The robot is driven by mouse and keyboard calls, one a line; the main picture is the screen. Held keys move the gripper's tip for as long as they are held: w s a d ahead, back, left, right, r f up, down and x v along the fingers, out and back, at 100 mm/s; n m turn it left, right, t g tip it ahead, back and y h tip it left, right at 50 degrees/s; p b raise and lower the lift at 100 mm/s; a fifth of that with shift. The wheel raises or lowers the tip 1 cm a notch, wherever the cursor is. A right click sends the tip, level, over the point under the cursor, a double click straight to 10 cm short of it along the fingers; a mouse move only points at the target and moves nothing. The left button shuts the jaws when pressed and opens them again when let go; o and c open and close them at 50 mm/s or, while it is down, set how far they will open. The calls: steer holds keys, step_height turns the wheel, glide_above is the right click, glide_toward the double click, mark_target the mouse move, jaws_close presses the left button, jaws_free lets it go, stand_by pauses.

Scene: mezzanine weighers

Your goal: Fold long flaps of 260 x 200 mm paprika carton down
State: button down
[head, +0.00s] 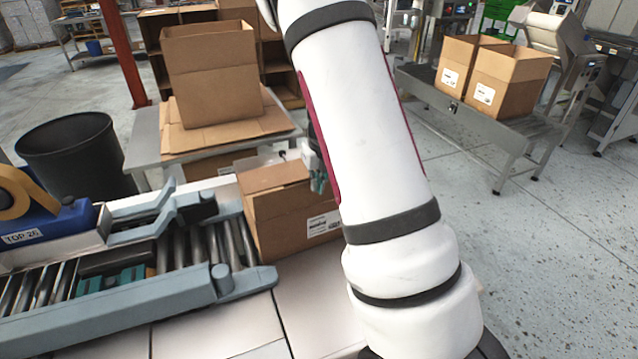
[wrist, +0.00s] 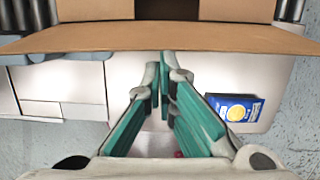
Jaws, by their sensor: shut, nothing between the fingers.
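The brown paprika carton (head: 285,222) stands at the end of the roller conveyor in the head view, with a white label on its side. Its top is partly hidden by my arm. In the wrist view a long carton flap (wrist: 120,38) stretches across the upper picture, sticking outward, with the dark carton opening (wrist: 205,9) beyond it. My gripper (wrist: 163,66) has teal fingers closed together and empty. Its fingertips appear near the flap's outer edge; I cannot tell whether they touch it. In the head view only a bit of my gripper (head: 318,172) shows beside the carton.
A blue tape machine (head: 50,228) and the roller conveyor (head: 195,245) are left of the carton. An open box (head: 212,75) stands on flat cardboard behind. A black bin (head: 75,150) is at left. A blue packet (wrist: 236,107) lies right of my fingers.

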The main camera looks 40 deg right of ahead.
steer(key=w+d+f+g+b, duration=0.1)
steer(key=w+f+g+b, duration=0.1)
steer(key=w+b, duration=0.4)
steer(key=w+d+f+g+y+b, duration=0.1)
steer(key=w+d+f+g+b, duration=0.1)
steer(key=w+b, duration=0.4)
steer(key=w+d+f+g+b, duration=0.1)
steer(key=w+f+g+b, duration=0.2)
steer(key=w+b, duration=0.3)
steer(key=shift+w+d+f+y+b, duration=0.15)
steer(key=shift+f+y+b, duration=0.25)
steer(key=shift+b, duration=0.9)
steer(key=shift+r, duration=0.15)
steer(key=shift+r, duration=0.65)
steer(key=shift+f, duration=0.1)
